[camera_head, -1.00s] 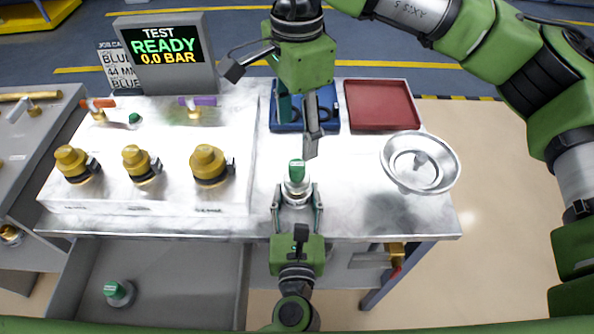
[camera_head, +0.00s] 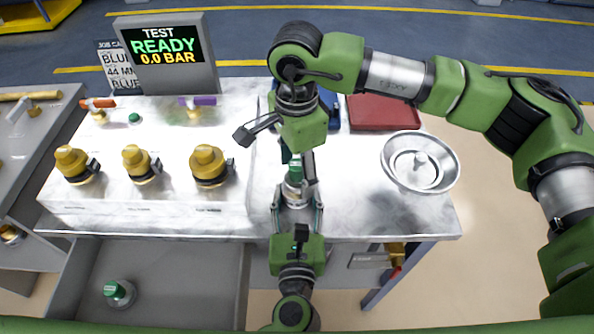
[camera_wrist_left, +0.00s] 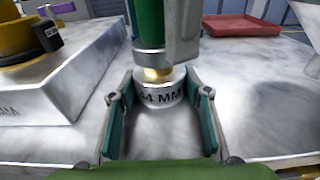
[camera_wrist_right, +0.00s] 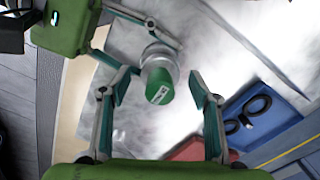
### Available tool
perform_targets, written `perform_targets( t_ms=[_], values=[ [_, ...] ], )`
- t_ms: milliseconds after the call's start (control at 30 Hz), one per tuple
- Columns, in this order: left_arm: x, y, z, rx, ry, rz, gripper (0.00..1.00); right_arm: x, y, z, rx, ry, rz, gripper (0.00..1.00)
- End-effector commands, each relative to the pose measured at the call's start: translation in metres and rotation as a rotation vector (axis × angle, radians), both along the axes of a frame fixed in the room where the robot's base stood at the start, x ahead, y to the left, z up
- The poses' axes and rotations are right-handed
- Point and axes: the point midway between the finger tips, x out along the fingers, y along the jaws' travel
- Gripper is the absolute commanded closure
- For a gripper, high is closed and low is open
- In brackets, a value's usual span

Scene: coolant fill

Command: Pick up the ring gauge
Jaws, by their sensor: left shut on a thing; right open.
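A silver cylinder marked 44 MM with a brass neck and a green cap (camera_head: 295,173) stands upright near the table's front edge. No piece is labelled as a ring gauge, so I cannot tell for certain that this is it. My left gripper (camera_head: 297,203) is shut on its silver base, and the marking shows between the fingers in the left wrist view (camera_wrist_left: 160,95). My right gripper (camera_head: 299,163) comes down from above and is open. In the right wrist view its fingers stand on either side of the green cap (camera_wrist_right: 158,86), with gaps visible.
A blue tray (camera_wrist_right: 262,90) holding dark ring shapes and a red tray (camera_head: 382,113) lie behind. A silver bowl (camera_head: 420,163) is at right. The test stand (camera_head: 130,195) with brass fittings is at left. Another green-capped piece (camera_head: 117,291) lies in the open drawer (camera_head: 185,285).

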Motion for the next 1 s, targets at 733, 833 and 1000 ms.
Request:
perform_targets(
  t_ms=[733, 833, 1000],
  values=[
    [0.000, 0.000, -0.001, 0.000, 0.001, 0.000, 0.72, 0.001, 0.001, 0.017, 0.003, -0.004, 0.000, 0.86],
    [0.000, 0.000, -0.001, 0.000, 0.001, 0.000, 0.72, 0.001, 0.001, 0.037, 0.004, -0.005, 0.001, 0.86],
    [0.000, 0.000, -0.001, 0.000, 0.001, 0.000, 0.72, 0.001, 0.001, 0.071, 0.002, -0.004, 0.002, 0.86]
  ],
)
